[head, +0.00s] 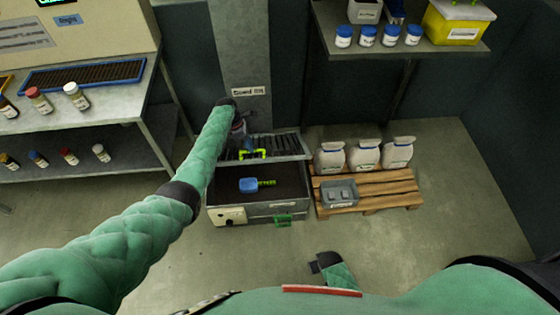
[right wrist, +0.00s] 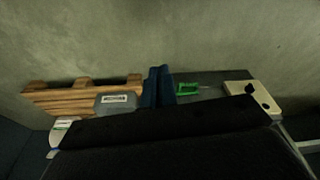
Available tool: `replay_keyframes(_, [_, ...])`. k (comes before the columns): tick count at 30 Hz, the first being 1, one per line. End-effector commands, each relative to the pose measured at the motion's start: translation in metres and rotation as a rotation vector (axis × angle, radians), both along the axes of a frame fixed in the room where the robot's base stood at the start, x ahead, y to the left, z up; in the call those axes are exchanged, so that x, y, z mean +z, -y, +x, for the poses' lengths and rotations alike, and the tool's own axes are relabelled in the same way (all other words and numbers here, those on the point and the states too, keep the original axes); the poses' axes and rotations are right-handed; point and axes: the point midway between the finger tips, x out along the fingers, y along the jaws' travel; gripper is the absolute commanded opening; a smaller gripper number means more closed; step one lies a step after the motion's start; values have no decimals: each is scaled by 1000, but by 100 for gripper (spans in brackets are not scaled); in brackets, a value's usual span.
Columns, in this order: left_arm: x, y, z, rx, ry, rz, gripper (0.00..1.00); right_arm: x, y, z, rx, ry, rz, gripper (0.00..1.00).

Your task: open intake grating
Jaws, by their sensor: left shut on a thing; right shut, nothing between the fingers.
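The intake grating (head: 285,146), a frame of dark bars, is tilted up at the back of a grey open-topped intake box (head: 292,210). A yellow-green handle (head: 262,154) is on the grating. My left gripper (head: 247,147) is at this handle and shut on it; the arm partly hides the fingers. Inside the box a blue block (head: 248,185) with a green strip lies on a dark surface. My right gripper (head: 315,266) is low in front of the box, apart from it; its blue fingers are shut and empty in the right wrist view (right wrist: 158,86).
A green handle (head: 284,219) is on the box front. A wooden pallet (head: 385,190) with white sacks (head: 364,155) and a grey bin (head: 340,193) stands to the right. A metal shelf (head: 110,108) with jars is at the left. The floor in front is clear.

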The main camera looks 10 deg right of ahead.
Motion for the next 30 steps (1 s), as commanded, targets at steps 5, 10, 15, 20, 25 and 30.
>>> replay_keyframes(5, [-2,-3,4,6,13,4,0,18,-12,63,47,68,-6,0])
replay_keyframes(10, [-2,-3,4,6,13,4,0,37,-16,115,141,142,-94,0])
replay_keyframes(15, [-2,-3,4,6,13,4,0,59,-17,166,307,255,-257,0])
replay_keyframes(20, [-2,-3,4,6,13,4,0,82,-18,206,553,361,-467,0])
replay_keyframes(25, [-2,-3,4,6,13,4,0,105,-27,235,868,445,-724,0])
replay_keyframes(30, [-2,-3,4,6,13,4,0,122,-41,249,1209,483,-1009,0])
